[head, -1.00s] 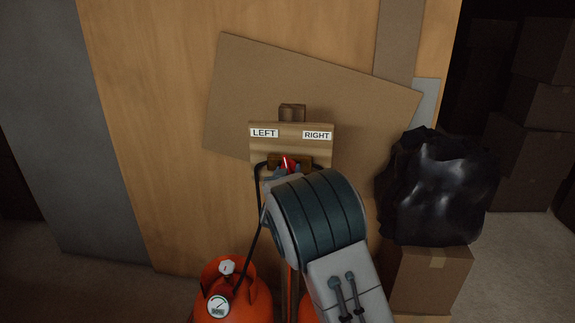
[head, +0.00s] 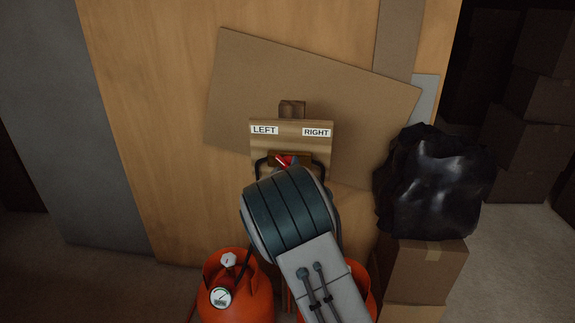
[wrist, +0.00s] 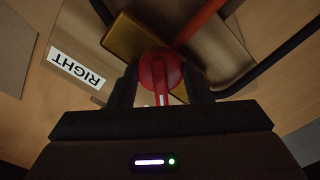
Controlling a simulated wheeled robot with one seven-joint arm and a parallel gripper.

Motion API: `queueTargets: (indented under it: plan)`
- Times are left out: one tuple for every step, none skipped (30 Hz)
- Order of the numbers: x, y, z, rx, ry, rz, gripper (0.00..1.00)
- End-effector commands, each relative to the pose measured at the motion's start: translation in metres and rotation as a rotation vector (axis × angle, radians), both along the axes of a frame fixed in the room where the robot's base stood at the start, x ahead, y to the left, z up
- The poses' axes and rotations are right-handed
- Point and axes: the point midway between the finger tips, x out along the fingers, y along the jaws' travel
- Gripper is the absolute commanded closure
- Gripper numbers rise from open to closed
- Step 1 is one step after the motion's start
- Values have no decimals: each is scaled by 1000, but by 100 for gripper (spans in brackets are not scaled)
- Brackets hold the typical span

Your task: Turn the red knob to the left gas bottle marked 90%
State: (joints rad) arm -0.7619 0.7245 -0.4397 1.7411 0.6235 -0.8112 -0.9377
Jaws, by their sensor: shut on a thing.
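The red knob (head: 281,160) sits on a brass-coloured valve block (wrist: 135,38) below the LEFT (head: 265,129) and RIGHT (head: 317,132) labels. In the head view its bright end tilts up toward the LEFT label. In the wrist view the knob (wrist: 160,68) is between the two dark fingers of my gripper (wrist: 160,88), which is shut on it. The orange left gas bottle (head: 240,299) stands below left, with a round gauge (head: 220,297) whose small figure seems to read 90%. The right bottle (head: 364,286) is mostly hidden behind my arm.
Black hoses (head: 258,170) run from both sides of the valve. A wooden board (head: 291,145) carries the labels, before a leaning cardboard sheet (head: 370,110). A black bag (head: 435,185) on boxes (head: 425,270) stands close to the right of my arm.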

Motion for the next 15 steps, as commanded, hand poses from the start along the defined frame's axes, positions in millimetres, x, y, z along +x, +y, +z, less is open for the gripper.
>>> queueTargets:
  plan:
    - [0, 1, 2, -4, -4, 1, 78]
    - [0, 1, 2, -5, -4, 1, 78]
    - [0, 1, 2, -7, -4, 1, 78]
    - [0, 1, 2, -7, -4, 1, 78]
    - [0, 1, 2, -7, -4, 1, 78]
    - [0, 1, 2, -7, -4, 1, 78]
    - [0, 1, 2, -7, -4, 1, 78]
    - [0, 1, 2, -7, -4, 1, 78]
    - [0, 1, 2, -7, -4, 1, 78]
    - [0, 1, 2, -7, -4, 1, 78]
    - [0, 1, 2, -7, -4, 1, 78]
    - [0, 0, 2, -7, -4, 1, 78]
    - [0, 0, 2, -6, -4, 1, 47]
    - [0, 0, 2, -6, -3, 1, 39]
    - [0, 0, 2, -6, -3, 1, 34]
